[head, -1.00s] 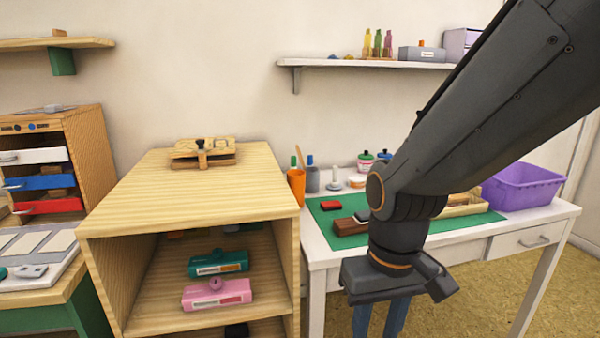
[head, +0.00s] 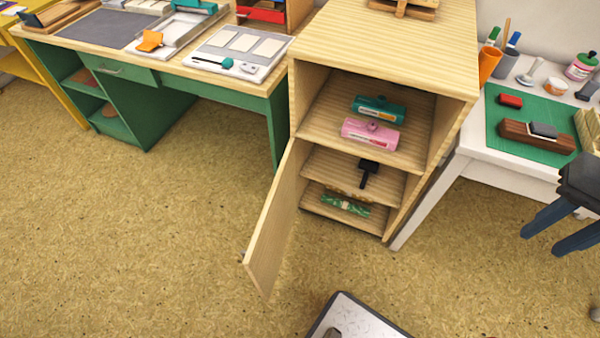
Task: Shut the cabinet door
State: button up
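The wooden cabinet (head: 385,35) stands at centre right with its front open. Its door (head: 275,225) hangs open on the left side, swung out toward me over the floor. Inside, a teal stamp (head: 378,109) and a pink stamp (head: 371,133) lie on the upper shelf. A black item (head: 367,172) and a green patterned item (head: 345,204) lie lower down. My gripper (head: 540,243) is at the right edge, its two blue fingers apart and empty, well right of the door.
A green desk (head: 130,55) with trays stands left of the cabinet. A white table (head: 480,155) with a green mat (head: 505,125), pens and stamps stands right of it. Open floor (head: 150,250) lies in front and to the left of the door.

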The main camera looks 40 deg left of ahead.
aim_at(261, 260)
jog(key=z, duration=1.35)
jog(key=k, duration=2)
jog(key=u, duration=1.65)
jog(key=i, duration=0.5)
jog(key=u, duration=0.05)
jog(key=k, duration=0.35)
jog(key=u, duration=0.65)
